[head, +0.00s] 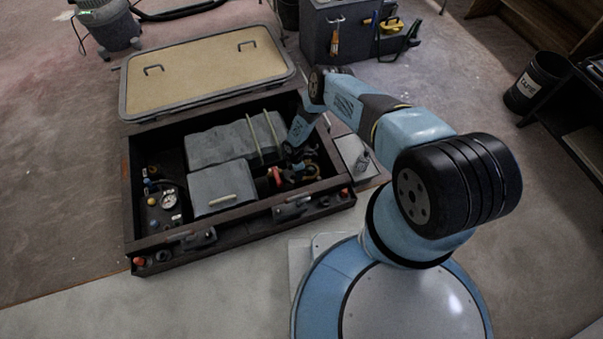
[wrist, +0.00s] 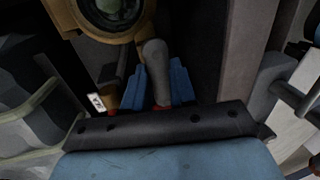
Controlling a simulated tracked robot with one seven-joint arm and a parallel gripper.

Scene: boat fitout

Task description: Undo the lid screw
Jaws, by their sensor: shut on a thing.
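My gripper (wrist: 161,78) shows in the wrist view with its two blue fingers on either side of a grey, round-ended piece (wrist: 153,58). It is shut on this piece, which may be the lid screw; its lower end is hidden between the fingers. A brass-coloured ring with a dark round centre (wrist: 112,12) lies just beyond it, cut off by the top edge. In the head view my gripper (head: 290,152) reaches down into the right part of the open bay, near red and yellow fittings (head: 275,176). The fingertips are too small to make out there.
The bay has a raised dark frame (head: 128,205) around it. Grey padded boxes (head: 220,145) fill its middle, left of my gripper. A gauge (head: 168,200) and small fittings sit at its left end. The tan hatch cover (head: 205,68) lies behind. Floor at left is clear.

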